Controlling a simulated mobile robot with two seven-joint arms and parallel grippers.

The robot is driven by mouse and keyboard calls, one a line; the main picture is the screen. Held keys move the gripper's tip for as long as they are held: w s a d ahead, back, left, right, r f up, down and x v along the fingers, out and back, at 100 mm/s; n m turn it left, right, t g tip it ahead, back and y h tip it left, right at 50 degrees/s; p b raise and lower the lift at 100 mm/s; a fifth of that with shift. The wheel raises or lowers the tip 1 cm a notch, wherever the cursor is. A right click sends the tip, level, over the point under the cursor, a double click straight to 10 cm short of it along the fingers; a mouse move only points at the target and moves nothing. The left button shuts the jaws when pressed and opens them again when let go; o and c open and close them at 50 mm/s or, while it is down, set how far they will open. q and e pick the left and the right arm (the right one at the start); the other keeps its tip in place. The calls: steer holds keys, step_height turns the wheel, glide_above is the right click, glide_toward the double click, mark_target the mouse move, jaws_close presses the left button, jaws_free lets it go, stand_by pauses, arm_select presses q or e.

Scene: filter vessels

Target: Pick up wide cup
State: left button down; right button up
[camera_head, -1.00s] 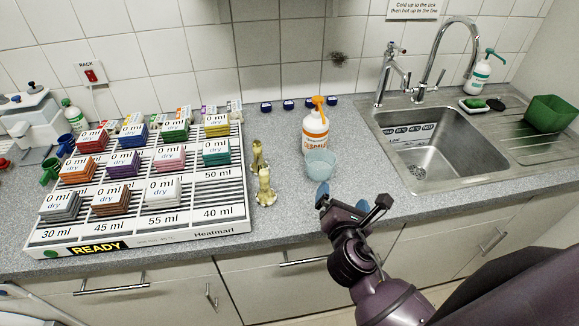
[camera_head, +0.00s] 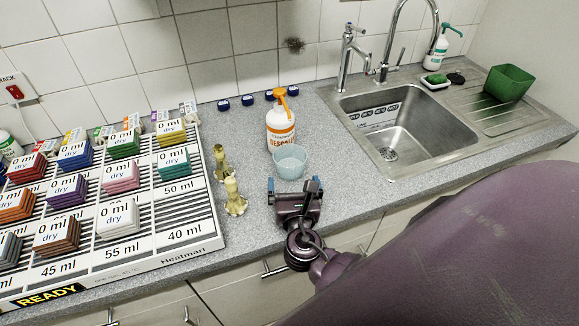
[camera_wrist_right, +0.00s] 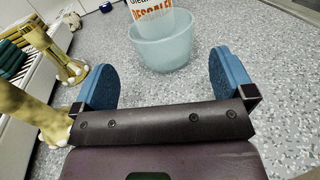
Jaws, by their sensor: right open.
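The wide cup is a pale blue, translucent cup (camera_head: 291,163) standing upright on the counter, just in front of the white and orange descaler bottle (camera_head: 280,130). My right gripper (camera_head: 294,186) is open and empty, close in front of the cup on the near side. In the right wrist view the cup (camera_wrist_right: 163,45) is ahead of the two blue fingertips (camera_wrist_right: 167,78), roughly centred between them and apart from them. The bottle (camera_wrist_right: 152,10) shows behind the cup, its top cut off. My left gripper is not in view.
Further left is a slatted rack (camera_head: 180,212) with coloured, labelled blocks. The sink (camera_head: 400,125) is to the right, with a green tub (camera_head: 509,83). The counter between the cup and sink is clear.

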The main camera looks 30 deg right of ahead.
mark_target(292, 168)
steer(key=shift+w+d+r, duration=0.1)
steer(key=shift+w+d, duration=0.1)
steer(key=shift+w, duration=0.2)
steer(key=shift+w+d, duration=0.25)
steer(key=shift+w, duration=0.2)
steer(key=x, duration=0.4)
steer(key=shift+w+d+p, duration=0.15)
steer(key=shift+w+p, duration=0.15)
steer(key=shift+w+d, duration=0.25)
steer(key=shift+w, duration=0.15)
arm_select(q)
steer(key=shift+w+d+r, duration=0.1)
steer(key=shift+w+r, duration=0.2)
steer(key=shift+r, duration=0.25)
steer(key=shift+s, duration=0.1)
arm_select(e)
steer(key=shift+c, duration=0.5)
steer(key=c, duration=0.6)
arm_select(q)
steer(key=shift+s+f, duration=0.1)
arm_select(e)
steer(key=shift+r, duration=0.15)
